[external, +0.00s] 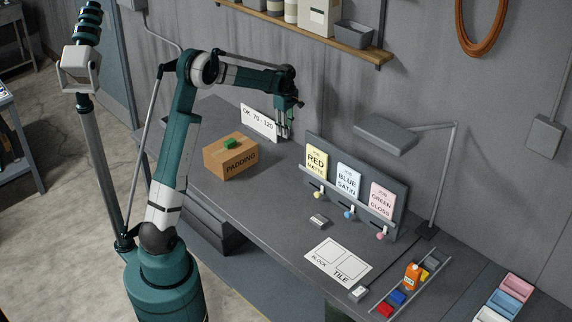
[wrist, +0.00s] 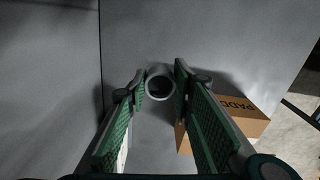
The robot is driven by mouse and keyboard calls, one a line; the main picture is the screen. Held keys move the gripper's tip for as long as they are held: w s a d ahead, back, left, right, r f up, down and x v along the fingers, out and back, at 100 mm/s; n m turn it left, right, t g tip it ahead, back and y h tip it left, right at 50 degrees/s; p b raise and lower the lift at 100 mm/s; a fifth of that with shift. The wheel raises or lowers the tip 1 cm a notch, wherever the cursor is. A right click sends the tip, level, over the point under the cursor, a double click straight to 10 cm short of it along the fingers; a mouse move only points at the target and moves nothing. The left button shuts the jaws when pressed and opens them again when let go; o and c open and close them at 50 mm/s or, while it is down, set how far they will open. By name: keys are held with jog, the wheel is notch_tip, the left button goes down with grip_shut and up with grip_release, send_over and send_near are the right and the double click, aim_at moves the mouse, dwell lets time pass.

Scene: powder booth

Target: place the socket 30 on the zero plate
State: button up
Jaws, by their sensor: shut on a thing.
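A grey hollow cylinder, which I take to be socket 30 (wrist: 160,74), sits between my gripper's fingertips in the wrist view, its round dark opening showing. My gripper (wrist: 159,88) is shut on it, with the green finger pads at either side. In the external view my gripper (external: 284,132) points down at the back of the bench, beside the white "OK 70-120" sign (external: 259,123). The socket is too small to make out there. I cannot identify the zero plate by any label; a small grey block (external: 319,221) lies on the bench before the card rack.
A cardboard PADDING box (external: 228,163) with a green piece on top stands left of my gripper. The card rack (external: 360,202) and desk lamp (external: 388,134) stand to the right. A white BLOCK/TILE sheet (external: 337,262) and a tray of coloured pieces (external: 420,286) lie nearer the front.

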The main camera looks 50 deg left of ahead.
jog(key=s+a+n, duration=0.2)
jog(key=s+a, duration=0.4)
jog(key=a, duration=0.8)
jog(key=s+a+n+p, duration=0.15)
jog(key=s+a, duration=0.45)
jog(key=a, duration=0.9)
jog(key=s+a+n, duration=0.2)
jog(key=s+a, duration=0.4)
jog(key=a, duration=0.8)
jog(key=s+a+n, duration=0.2)
jog(key=s+a, duration=1.1)
jog(key=a, duration=0.1)
notch_tip(320, 180, down, 4)
jog(key=shift+f, duration=0.15)
jog(key=shift+f+p, duration=0.4)
jog(key=shift+f, duration=2.75)
jog(key=shift+f, duration=1.8)
